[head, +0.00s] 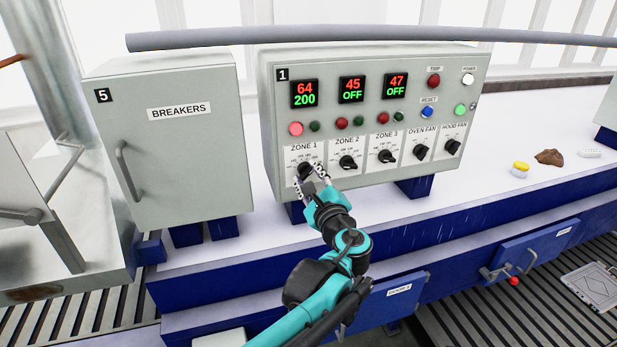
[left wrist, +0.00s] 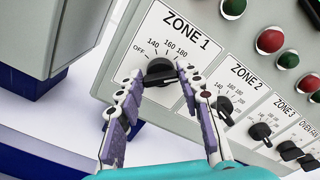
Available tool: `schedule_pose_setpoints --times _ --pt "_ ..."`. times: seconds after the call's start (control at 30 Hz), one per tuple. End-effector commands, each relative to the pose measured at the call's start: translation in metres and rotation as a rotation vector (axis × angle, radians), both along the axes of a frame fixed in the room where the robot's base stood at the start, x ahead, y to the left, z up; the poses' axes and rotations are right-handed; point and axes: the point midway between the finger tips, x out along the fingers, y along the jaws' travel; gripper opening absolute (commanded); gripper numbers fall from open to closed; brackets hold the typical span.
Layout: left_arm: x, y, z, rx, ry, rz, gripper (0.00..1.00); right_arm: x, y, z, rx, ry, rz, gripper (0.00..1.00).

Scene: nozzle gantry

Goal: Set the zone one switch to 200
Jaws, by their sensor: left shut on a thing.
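The zone one switch (head: 305,169) is a black rotary knob on a white plate marked ZONE 1, at the lower left of the grey control box. My left gripper (head: 309,179) is at this knob, with one finger on each side. In the left wrist view the knob (left wrist: 160,71) sits between the two fingertips, and the gripper is shut on it. The fingers hide part of the dial, so the pointer's exact mark is hard to read; OFF, 140, 160 and 180 show. The zone one display (head: 305,94) reads 64 in red over 200 in green. My right gripper is out of view.
The zone two (head: 348,162) and zone three knobs (head: 387,156) are close to the right; their displays read OFF. A lit red lamp (head: 296,129) is above zone one. The breakers cabinet (head: 180,165) stands to the left. A grey pipe (head: 380,36) runs above.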

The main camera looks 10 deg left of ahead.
Motion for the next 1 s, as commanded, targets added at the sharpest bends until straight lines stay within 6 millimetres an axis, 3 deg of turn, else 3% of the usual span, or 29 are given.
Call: schedule_pose_setpoints --times 0.03,0.1,0.47,0.57,1.0 --pt "0.0 0.0 -0.002 -0.004 0.002 -0.001 0.41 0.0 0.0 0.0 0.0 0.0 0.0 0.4" --pt "0.0 0.0 -0.001 -0.003 0.001 -0.001 0.57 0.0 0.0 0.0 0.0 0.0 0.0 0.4" --pt "-0.003 -0.002 -0.001 -0.002 0.0 -0.001 0.57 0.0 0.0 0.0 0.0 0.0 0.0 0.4" --pt "-0.014 -0.008 -0.001 -0.002 0.0 -0.002 0.57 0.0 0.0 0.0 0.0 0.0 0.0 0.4" --pt "-0.091 -0.051 -0.001 -0.003 0.001 -0.005 0.57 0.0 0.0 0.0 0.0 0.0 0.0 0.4"
